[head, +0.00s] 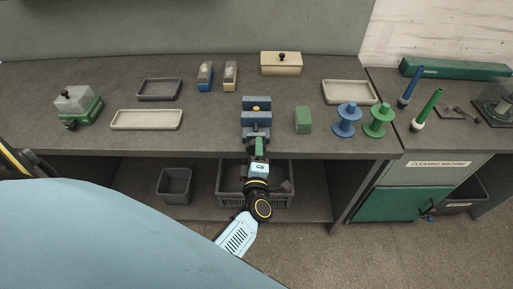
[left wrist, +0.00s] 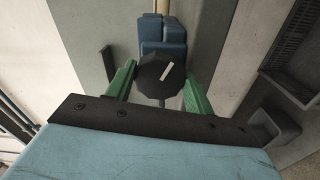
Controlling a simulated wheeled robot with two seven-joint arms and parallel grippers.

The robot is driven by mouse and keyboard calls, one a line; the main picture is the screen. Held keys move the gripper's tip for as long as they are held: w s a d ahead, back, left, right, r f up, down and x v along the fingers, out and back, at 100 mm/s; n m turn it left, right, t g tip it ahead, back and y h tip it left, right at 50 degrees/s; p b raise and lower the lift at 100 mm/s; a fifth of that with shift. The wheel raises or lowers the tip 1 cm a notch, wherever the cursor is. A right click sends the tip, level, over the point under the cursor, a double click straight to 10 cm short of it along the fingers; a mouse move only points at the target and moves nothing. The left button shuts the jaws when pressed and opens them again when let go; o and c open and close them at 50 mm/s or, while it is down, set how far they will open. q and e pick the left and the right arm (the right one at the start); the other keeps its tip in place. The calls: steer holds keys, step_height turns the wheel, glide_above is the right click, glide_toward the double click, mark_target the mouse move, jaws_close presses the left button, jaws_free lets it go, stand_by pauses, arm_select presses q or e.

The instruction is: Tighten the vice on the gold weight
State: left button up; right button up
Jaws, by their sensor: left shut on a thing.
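The blue vice (head: 256,119) stands on the bench near its front edge in the head view. The gold weight (head: 257,104) shows as a small gold patch between its jaws; I cannot tell how tightly it is held. In the left wrist view the vice (left wrist: 163,32) is at the top, with its dark knob (left wrist: 158,74) toward me. My left gripper (head: 258,148) is at the front of the vice. Its green fingers (left wrist: 158,82) are on both sides of the knob and shut on it. My right gripper is not in view.
A green block (head: 303,120) stands right of the vice, with blue (head: 347,121) and green (head: 379,121) spools beyond. A long pale tray (head: 146,120) lies to the left. A dark crate (head: 229,190) sits on the shelf below. The bench between tray and vice is clear.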

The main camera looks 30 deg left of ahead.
arm_select(q)
steer(key=shift+m+p, duration=0.75)
steer(key=shift+m, duration=1.05)
steer(key=o, duration=1)
steer(key=v, duration=1.3)
steer(key=shift+s+d+f, duration=0.1)
steer(key=shift+d, duration=0.05)
steer(key=shift+c, duration=0.4)
